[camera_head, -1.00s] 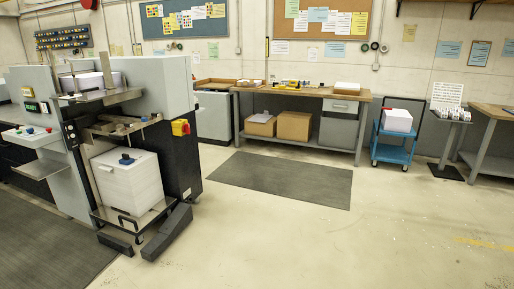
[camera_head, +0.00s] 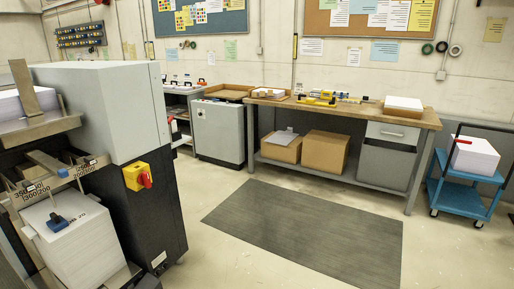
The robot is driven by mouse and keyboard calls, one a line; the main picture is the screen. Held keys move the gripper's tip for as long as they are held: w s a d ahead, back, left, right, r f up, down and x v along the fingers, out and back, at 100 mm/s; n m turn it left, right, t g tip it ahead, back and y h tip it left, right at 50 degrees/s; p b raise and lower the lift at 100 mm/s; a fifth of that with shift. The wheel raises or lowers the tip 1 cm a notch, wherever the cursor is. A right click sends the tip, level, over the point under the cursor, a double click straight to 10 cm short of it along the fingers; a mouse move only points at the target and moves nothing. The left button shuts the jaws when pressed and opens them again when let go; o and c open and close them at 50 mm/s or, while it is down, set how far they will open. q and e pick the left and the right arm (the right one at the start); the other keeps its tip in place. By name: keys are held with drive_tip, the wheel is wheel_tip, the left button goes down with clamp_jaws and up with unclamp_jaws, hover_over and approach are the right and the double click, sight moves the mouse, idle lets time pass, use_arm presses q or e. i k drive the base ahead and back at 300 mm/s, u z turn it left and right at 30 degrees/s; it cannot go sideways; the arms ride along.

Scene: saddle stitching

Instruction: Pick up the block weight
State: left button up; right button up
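The stack stands in the lower bay of a grey machine (camera_head: 110,95). Neither of my grippers shows in this view.
A red and yellow switch (camera_head: 137,177) juts from the machine's side. A dark mat (camera_head: 315,232) lies on open floor. A workbench (camera_head: 345,114) with tools and boxes stands along the back wall. A blue cart (camera_head: 462,194) with white paper stands at the right.

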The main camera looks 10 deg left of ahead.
sight(57, 223)
drive_tip(key=u, duration=0.3)
drive_tip(key=i, duration=1.75)
drive_tip(key=u, duration=1.05)
drive_tip(key=i, duration=1.55)
drive_tip(key=u, duration=0.65)
